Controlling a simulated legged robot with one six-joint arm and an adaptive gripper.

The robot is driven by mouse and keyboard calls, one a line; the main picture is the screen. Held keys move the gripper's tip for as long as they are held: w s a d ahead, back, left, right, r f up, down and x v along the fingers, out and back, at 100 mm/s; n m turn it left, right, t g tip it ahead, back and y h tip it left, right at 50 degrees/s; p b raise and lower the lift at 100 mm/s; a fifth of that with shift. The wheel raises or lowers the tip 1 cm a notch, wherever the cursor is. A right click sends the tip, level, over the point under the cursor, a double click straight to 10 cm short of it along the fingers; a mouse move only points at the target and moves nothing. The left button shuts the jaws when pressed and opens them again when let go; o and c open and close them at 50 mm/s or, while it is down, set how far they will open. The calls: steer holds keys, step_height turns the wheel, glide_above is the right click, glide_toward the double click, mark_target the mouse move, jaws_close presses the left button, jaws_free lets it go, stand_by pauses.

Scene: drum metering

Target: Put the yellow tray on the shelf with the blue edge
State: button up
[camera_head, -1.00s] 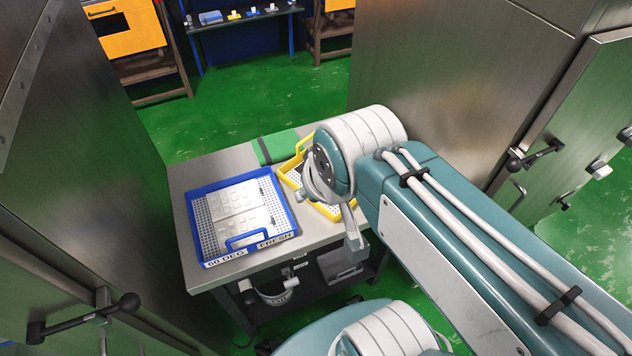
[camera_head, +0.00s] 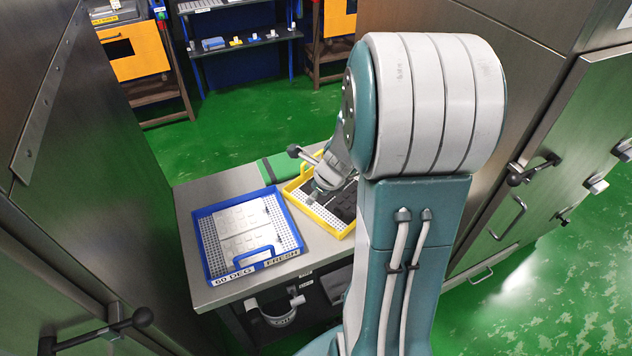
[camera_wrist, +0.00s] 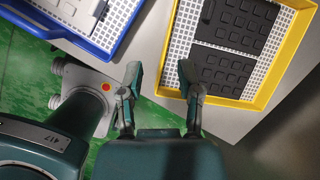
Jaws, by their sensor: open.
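The yellow tray (camera_head: 337,232) lies on the grey table, right of a blue tray, and holds dark panels. My arm hides part of it in the head view. In the wrist view its yellow rim (camera_wrist: 232,102) shows at the upper right. My gripper (camera_wrist: 159,78) is open and empty, its fingers apart, with the right finger close to the tray's near left corner; contact cannot be told. A dark rack with blue posts and shelves (camera_head: 243,47) stands at the back. Whether one of these is the blue-edged shelf is unclear.
The blue tray (camera_head: 208,262) with pale panels sits on the left of the table (camera_head: 190,196). A green item (camera_head: 270,170) lies at its back edge. Steel cabinets (camera_head: 70,150) flank both sides. Green floor (camera_head: 230,125) is clear between table and rack.

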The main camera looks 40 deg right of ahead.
mark_target(309, 210)
steer(key=f+m, duration=0.1)
steer(key=f, duration=0.1)
steer(key=w+d+f+m, duration=0.1)
steer(key=f, duration=0.2)
steer(key=w+f+m, duration=0.1)
steer(key=f, duration=0.2)
steer(key=shift+d, duration=0.2)
steer(key=x, duration=0.4)
steer(key=shift+w+a+f, duration=0.1)
steer(key=shift+w+a, duration=0.05)
steer(key=shift+w, duration=0.05)
steer(key=shift+w+f, duration=0.2)
steer(key=shift+f, duration=0.35)
steer(key=shift+c, duration=0.3)
steer(key=shift+r, duration=0.1)
jaws_close()
